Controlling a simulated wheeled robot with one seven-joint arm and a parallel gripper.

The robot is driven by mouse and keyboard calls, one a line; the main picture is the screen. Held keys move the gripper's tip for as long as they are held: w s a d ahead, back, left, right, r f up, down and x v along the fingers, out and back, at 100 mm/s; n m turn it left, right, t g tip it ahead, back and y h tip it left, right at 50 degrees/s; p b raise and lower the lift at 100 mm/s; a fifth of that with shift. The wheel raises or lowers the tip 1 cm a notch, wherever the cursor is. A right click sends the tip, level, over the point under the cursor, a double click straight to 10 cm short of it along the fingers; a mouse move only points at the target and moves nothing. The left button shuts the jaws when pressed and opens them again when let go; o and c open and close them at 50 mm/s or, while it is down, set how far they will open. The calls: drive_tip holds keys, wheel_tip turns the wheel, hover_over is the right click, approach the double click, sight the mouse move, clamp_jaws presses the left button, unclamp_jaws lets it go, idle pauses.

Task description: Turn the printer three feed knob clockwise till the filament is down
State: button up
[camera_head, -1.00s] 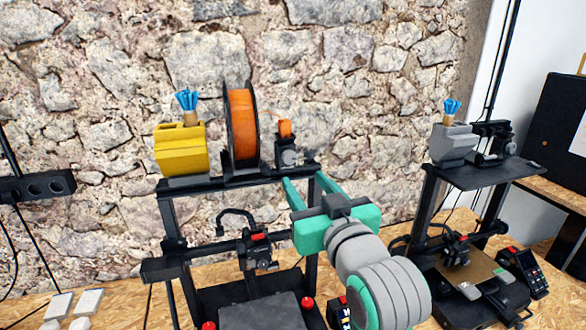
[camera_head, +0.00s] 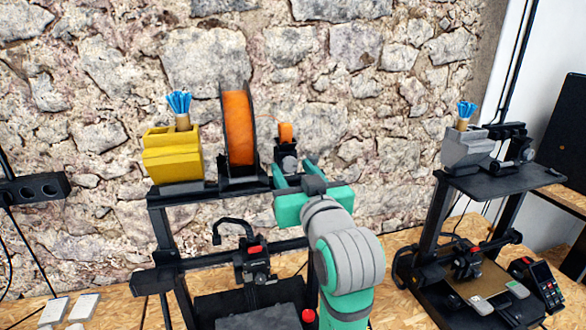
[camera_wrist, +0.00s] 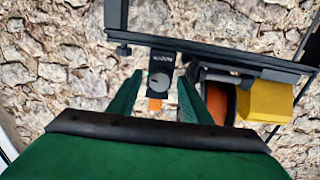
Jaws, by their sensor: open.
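The feed knob (camera_head: 289,163) is a small grey dial on a dark feeder block on top of the middle printer's frame (camera_head: 215,193). Orange filament (camera_head: 286,132) shows at the top of the feeder. In the wrist view, which looks upside down, the knob (camera_wrist: 160,83) has a light pointer mark and the orange filament (camera_wrist: 155,104) lies below it in the picture. My gripper (camera_head: 293,170) is open, its green fingers either side of the knob. In the wrist view my gripper (camera_wrist: 160,88) shows gaps on both sides of the knob. I cannot read a printer number.
An orange spool (camera_head: 238,127) and a yellow box (camera_head: 172,157) with a blue-bristled brush (camera_head: 180,102) stand left of the feeder on the same frame. Another printer (camera_head: 468,265) stands at the right. A stone wall (camera_head: 350,100) is close behind.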

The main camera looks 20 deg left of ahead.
drive_tip(key=c, duration=1.1)
drive_tip(key=shift+o, duration=0.2)
drive_tip(key=shift+m, duration=0.3)
drive_tip(key=m, duration=0.4)
drive_tip(key=shift+a+m, duration=0.1)
drive_tip(key=shift+m, duration=0.2)
drive_tip(key=m, duration=0.4)
drive_tip(key=shift+m, duration=0.3)
drive_tip(key=m, duration=0.9)
drive_tip(key=shift+s+m, duration=0.1)
drive_tip(key=shift+m, duration=0.3)
